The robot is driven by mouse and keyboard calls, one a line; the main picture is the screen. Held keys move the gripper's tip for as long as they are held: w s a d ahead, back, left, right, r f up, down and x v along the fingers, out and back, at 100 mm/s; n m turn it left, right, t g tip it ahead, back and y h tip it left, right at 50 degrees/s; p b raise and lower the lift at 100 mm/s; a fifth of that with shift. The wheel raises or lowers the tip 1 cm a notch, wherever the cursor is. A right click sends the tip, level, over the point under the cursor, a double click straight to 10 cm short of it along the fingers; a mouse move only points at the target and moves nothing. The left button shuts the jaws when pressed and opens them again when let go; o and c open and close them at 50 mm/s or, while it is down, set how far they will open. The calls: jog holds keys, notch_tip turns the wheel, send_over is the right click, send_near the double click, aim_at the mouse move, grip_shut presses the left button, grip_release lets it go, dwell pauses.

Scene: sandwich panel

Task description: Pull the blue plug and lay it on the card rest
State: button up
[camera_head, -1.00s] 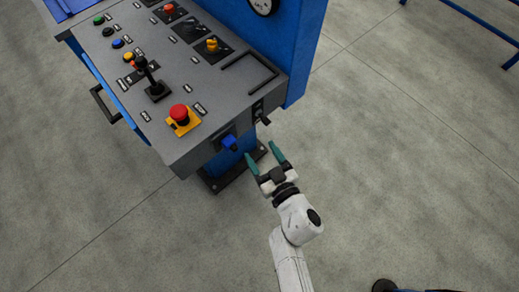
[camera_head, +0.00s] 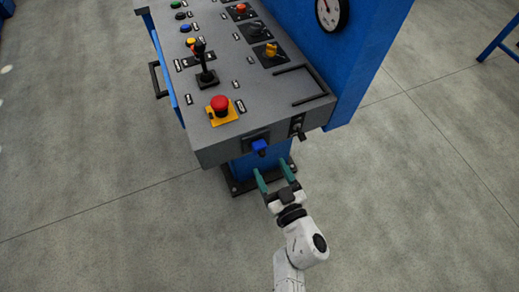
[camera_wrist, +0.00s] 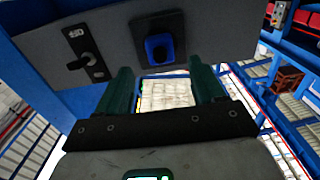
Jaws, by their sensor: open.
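The blue plug (camera_head: 260,146) sits in a dark socket on the front face of the grey control panel (camera_head: 215,150). In the wrist view the plug (camera_wrist: 160,47) shows as a blue rounded block, above and between the fingertips. My gripper (camera_head: 271,169) has two green fingers, apart and empty, just in front of and below the panel's front edge. The fingers (camera_wrist: 163,76) do not visibly touch the plug. A bare patch of panel top framed by black rails (camera_head: 310,99), at the near right, looks like the card rest.
A black key-like switch (camera_head: 299,130) sits right of the plug. A red mushroom button (camera_head: 220,103) on a yellow base and a black joystick (camera_head: 206,76) stand on the panel top. A blue gauge housing (camera_head: 365,45) rises at the right. The floor in front is clear.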

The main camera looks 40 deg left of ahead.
aim_at(264, 156)
jog(key=shift+b+x, duration=1.75)
jog(key=shift+x, duration=1.65)
jog(key=shift+p, duration=0.4)
grip_shut()
jog(key=shift+d, duration=0.1)
jog(key=shift+p+v, duration=2.7)
jog(key=shift+v, duration=0.25)
